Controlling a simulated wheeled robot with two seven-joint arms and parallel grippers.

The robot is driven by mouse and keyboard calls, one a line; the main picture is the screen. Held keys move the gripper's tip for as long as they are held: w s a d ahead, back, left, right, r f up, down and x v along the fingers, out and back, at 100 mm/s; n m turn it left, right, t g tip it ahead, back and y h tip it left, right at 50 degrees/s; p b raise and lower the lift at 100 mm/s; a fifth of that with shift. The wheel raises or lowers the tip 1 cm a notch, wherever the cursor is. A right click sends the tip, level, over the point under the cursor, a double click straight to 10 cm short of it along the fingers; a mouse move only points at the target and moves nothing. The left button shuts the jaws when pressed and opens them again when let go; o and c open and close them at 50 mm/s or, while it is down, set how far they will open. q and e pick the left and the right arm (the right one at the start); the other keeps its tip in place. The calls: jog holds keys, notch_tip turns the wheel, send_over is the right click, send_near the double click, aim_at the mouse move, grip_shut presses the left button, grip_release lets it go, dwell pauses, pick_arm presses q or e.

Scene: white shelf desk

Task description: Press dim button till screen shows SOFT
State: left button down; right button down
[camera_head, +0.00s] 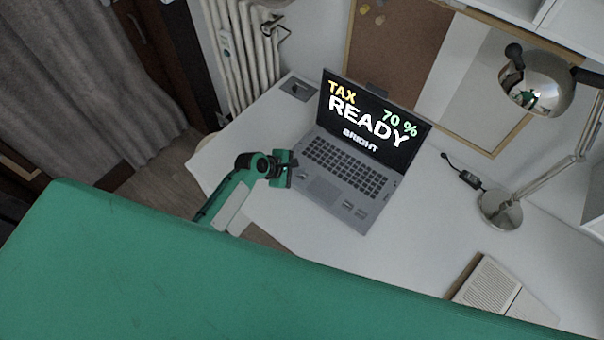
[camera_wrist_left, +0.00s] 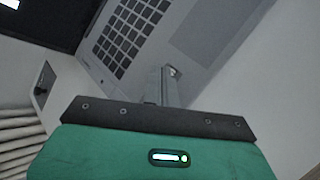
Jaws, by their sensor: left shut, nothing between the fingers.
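A grey laptop (camera_head: 330,192) stands open on the white desk. Its screen (camera_head: 366,122) shows TAX, 70 %, READY and BRIGHT on black. Two small labelled patches (camera_head: 354,209) sit on the palm rest at the right; their text is too small to read. My left gripper (camera_head: 290,170) is shut and empty at the laptop's front left corner. In the left wrist view, the shut fingers (camera_wrist_left: 163,78) are over the palm rest beside the keyboard (camera_wrist_left: 128,38), by a small light patch (camera_wrist_left: 174,71) partly hidden by them. I cannot tell whether they touch it. My right gripper is out of view.
A chrome desk lamp (camera_head: 500,208) stands right of the laptop, its head hanging over the desk. A black adapter (camera_head: 470,179) lies near its base. A beige device (camera_head: 487,285) is at the front right. A radiator (camera_head: 243,45) is behind the desk's left end.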

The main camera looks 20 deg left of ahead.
pick_arm(q)
jog(key=shift+f, duration=0.3)
dwell(0.5)
jog(key=shift+r+p, duration=0.8)
jog(key=shift+p, duration=0.25)
notch_tip(320, 180, up, 5)
jog(key=p, duration=0.5)
jog(key=shift+p, duration=0.35)
